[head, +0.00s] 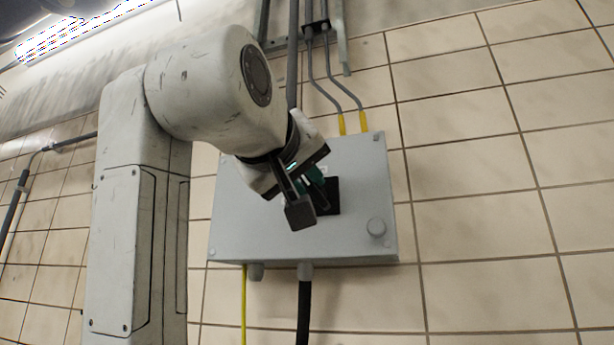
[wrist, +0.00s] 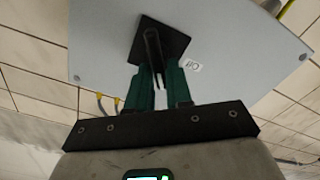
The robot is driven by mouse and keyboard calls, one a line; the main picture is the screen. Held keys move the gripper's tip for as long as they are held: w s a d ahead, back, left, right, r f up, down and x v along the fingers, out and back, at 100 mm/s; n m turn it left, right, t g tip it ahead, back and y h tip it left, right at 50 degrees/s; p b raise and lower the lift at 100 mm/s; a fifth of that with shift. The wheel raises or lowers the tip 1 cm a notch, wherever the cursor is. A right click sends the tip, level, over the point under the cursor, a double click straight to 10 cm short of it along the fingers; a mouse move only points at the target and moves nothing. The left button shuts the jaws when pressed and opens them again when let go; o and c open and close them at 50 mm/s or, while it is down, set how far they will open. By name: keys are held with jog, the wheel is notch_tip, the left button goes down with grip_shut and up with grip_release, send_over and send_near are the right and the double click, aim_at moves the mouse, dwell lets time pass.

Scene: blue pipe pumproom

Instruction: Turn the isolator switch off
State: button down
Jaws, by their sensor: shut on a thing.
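The isolator switch is a dark handle (wrist: 152,42) on a black square plate (wrist: 178,44), on the front of a grey wall box (head: 240,232). The plate also shows in the head view (head: 333,196), partly hidden by my gripper (head: 310,190). In the wrist view, my gripper's green fingers (wrist: 158,78) stand on both sides of the handle's near end and are shut on it. The handle lies close to upright in that picture, tilted a little against the plate's edges. A small white label (wrist: 193,66) marked like "I/O" sits beside the plate.
Grey conduits with yellow ends (head: 363,121) enter the top. A black cable (head: 303,312) and a yellow-green cable (head: 243,305) leave below. The tiled wall (head: 490,220) to the right is clear.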

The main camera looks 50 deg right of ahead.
jog(key=n, duration=0.7)
jog(key=f+n+b, duration=0.1)
jog(key=n, duration=0.2)
jog(key=shift+w+a+f, duration=0.1)
jog(key=shift+w+a, duration=0.05)
jog(key=shift+w, duration=0.2)
jog(key=shift+n, duration=0.4)
jog(key=c, duration=1.2)
grip_release()
jog(key=shift+o, duration=0.2)
jog(key=b+v, duration=0.1)
jog(key=v, duration=0.9)
jog(key=shift+s+a, duration=0.15)
jog(key=shift+a, duration=0.2)
jog(key=shift+f, duration=0.1)
